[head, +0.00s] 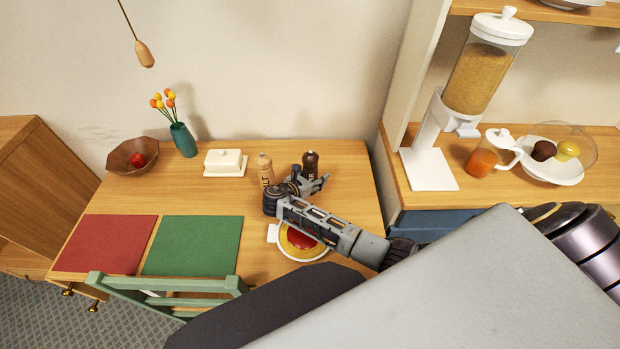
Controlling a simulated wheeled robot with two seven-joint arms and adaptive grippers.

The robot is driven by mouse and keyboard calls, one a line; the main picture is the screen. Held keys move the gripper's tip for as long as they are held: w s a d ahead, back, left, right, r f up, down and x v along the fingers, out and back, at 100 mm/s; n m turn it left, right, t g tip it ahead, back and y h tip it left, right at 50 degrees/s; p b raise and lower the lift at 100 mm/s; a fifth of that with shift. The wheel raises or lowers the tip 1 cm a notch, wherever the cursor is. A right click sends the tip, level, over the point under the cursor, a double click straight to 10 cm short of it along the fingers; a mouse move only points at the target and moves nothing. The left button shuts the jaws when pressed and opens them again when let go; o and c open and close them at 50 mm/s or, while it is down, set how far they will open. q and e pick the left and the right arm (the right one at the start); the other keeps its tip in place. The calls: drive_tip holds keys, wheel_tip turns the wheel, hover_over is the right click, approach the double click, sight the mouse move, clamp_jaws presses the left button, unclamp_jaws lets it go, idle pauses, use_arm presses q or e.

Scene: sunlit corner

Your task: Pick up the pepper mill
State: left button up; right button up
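A dark brown mill (310,162) stands upright near the back edge of the wooden table. A pale wooden mill (264,168) with dark lettering stands to its left. The dark one looks like the pepper mill, but I cannot read a label on it. My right gripper (311,179) is just in front of the dark mill, with its fingers spread to either side and hiding the mill's lower part. The fingers look open; I cannot tell whether either touches the mill. My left gripper is not in view.
A plate with red and yellow food (300,245) lies under my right forearm. A butter dish (226,162), a teal vase (184,140) and a bowl (122,157) stand along the back. Red (105,243) and green (193,245) mats lie in front. A shelf with a dispenser (476,75) is right.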

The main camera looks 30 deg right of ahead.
sight(314, 171)
drive_tip(key=c, duration=0.6)
drive_tip(key=shift+r+p, duration=0.4)
drive_tip(key=shift+r, duration=4.65)
drive_tip(key=shift+d+f, duration=0.1)
drive_tip(key=shift+f, duration=0.1)
drive_tip(key=shift+s+a+f+n+t+y, duration=0.25)
drive_tip(key=shift+s+a+n+t+y, duration=0.3)
drive_tip(key=shift+n+t+y, duration=0.75)
drive_tip(key=shift+s+a+f+n+t+y, duration=0.2)
drive_tip(key=shift+s+a+n+t+y, duration=0.2)
drive_tip(key=shift+s+n+t+y, duration=0.85)
drive_tip(key=shift+s+a+f+n+t+y, duration=0.2)
drive_tip(key=shift+a+n+t+y, duration=0.25)
drive_tip(key=shift+n+t+y, duration=0.85)
drive_tip(key=s+a+r+n+y, duration=0.2)
drive_tip(key=s+a+n+y, duration=0.2)
drive_tip(key=a+n, duration=0.1)
drive_tip(key=shift+s+a+r, duration=0.25)
drive_tip(key=shift+a+r, duration=0.1)
drive_tip(key=shift+a, duration=0.1)
